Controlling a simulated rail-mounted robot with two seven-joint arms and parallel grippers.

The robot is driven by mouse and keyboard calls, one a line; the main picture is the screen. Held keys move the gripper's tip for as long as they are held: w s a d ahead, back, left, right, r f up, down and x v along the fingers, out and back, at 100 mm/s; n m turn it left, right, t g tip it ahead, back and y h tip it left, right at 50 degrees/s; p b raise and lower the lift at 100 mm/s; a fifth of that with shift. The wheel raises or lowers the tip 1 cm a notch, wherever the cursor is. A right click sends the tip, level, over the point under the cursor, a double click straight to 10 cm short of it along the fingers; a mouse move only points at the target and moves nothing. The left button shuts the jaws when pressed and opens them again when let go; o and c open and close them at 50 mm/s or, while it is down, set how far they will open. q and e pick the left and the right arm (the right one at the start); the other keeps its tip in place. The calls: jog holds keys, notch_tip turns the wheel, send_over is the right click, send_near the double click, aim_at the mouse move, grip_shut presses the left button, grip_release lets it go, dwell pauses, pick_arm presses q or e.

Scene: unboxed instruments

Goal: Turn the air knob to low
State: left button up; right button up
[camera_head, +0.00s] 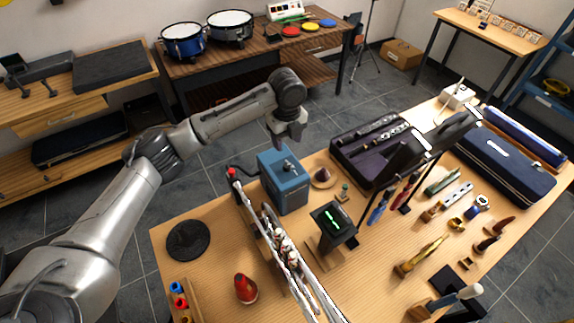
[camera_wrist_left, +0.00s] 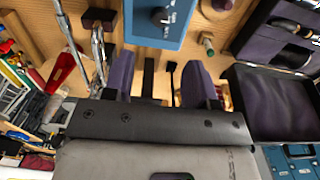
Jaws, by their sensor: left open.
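A blue box (camera_head: 284,184) stands upright on the wooden table, with a dark knob (camera_head: 287,165) on its top face. In the left wrist view the blue box (camera_wrist_left: 178,32) is at the top edge, partly cut off, with the knob (camera_wrist_left: 161,15) and white markings beside it. The markings are too small to read. My left gripper (camera_head: 289,140) is above and just behind the box, apart from the knob. In the left wrist view its purple fingers are spread and my left gripper (camera_wrist_left: 158,77) is empty. My right gripper is in neither view.
A metal flute-like instrument (camera_head: 280,248) lies on a stand in front of the box. A small dark screen device (camera_head: 334,222) and an open black case (camera_head: 372,143) are to the right.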

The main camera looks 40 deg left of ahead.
aim_at(287, 165)
pick_arm(q)
notch_tip(287, 165, down, 11)
jog(key=shift+r+b, duration=0.1)
jog(key=shift+b, duration=0.65)
jog(key=shift+c, duration=0.4)
jog(key=c, duration=0.8)
jog(key=shift+r+n+p, duration=0.2)
jog(key=shift+n+p, duration=0.1)
jog(key=shift+p, duration=0.4)
jog(key=shift+c, duration=0.2)
jog(key=n+p, duration=0.8)
jog(key=p, duration=0.5)
jog(key=shift+r, duration=0.1)
jog(key=shift+n+p, duration=1.4)
jog(key=shift+n, duration=0.2)
jog(key=shift+f, duration=0.2)
